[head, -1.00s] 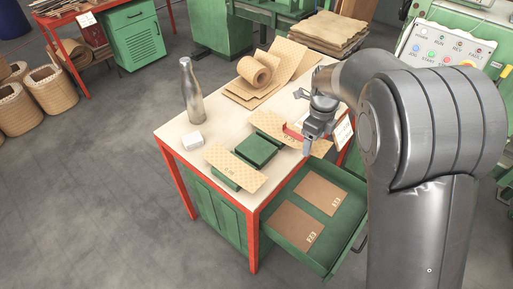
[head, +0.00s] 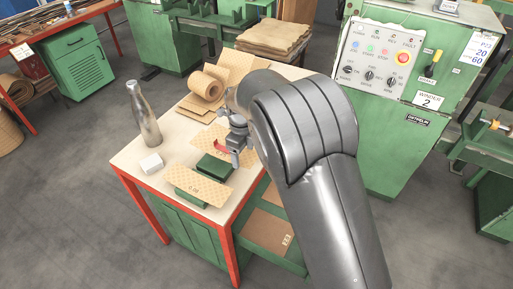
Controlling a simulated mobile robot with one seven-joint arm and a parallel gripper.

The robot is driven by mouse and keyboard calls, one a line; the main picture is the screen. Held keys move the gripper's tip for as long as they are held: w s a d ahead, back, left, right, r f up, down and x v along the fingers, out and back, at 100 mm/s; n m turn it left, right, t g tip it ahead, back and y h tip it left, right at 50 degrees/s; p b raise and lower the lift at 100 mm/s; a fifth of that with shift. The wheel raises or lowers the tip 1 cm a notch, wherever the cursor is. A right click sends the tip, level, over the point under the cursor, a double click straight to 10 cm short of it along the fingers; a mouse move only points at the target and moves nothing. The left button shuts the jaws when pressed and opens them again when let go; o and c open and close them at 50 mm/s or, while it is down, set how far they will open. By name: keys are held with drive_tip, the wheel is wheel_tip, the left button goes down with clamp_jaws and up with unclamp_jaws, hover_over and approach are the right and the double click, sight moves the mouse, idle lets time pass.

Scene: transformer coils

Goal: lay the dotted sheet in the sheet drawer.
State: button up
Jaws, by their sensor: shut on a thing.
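A tan dotted sheet (head: 203,137) lies at my gripper (head: 237,160), partly hidden behind it. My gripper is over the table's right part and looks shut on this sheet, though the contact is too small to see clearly. A second tan patterned sheet (head: 189,182) with a printed number rests across low green blocks nearer the front edge. The sheet drawer (head: 291,265) is pulled out at the table's right side. A plain brown sheet (head: 262,230) shows in it; my arm hides much of the drawer.
A green block (head: 213,169) and a small red part (head: 221,147) are beside my gripper. A paper roll (head: 204,85) and stacked sheets lie behind. The winder panel (head: 375,60) stands right.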

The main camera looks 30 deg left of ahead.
drive_tip(key=a+f, duration=0.1)
drive_tip(key=s+a+f, duration=0.1)
drive_tip(key=a, duration=0.1)
drive_tip(key=shift+f, duration=1.75)
drive_tip(key=shift+f, duration=0.25)
drive_tip(key=shift+f, duration=0.25)
drive_tip(key=o, duration=0.9)
drive_tip(key=shift+r, duration=0.1)
wheel_tip(320, 180, up, 11)
drive_tip(key=shift+d+r, duration=0.1)
